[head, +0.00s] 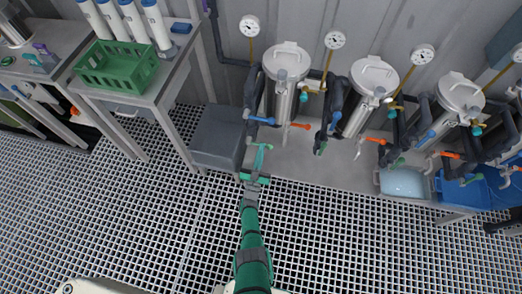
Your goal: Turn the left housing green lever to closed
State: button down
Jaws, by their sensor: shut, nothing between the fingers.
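The left housing (287,62) is a steel vessel with a domed lid, standing against the wall. A green lever (264,147) shows low at its left side, below the blue lever (262,120). My gripper (257,168) reaches up from below, its tip at or very near this green lever. The gripper is shut with nothing between its fingers. The fingers and the lever are of similar green and overlap in the head view, so I cannot tell whether they touch or which way the lever's handle points.
An orange lever (298,126) sticks out right of the green one. More vessels (372,80) with dark pipes stand to the right. A grey bin (216,138) stands close at left. A bench bears a green crate (116,66). The grating floor (150,220) is clear.

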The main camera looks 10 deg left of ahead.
jog(key=shift+r, duration=0.15)
jog(key=s, duration=0.9)
jog(key=shift+s+r, duration=0.2)
jog(key=shift+s, duration=0.05)
jog(key=shift+d, duration=0.1)
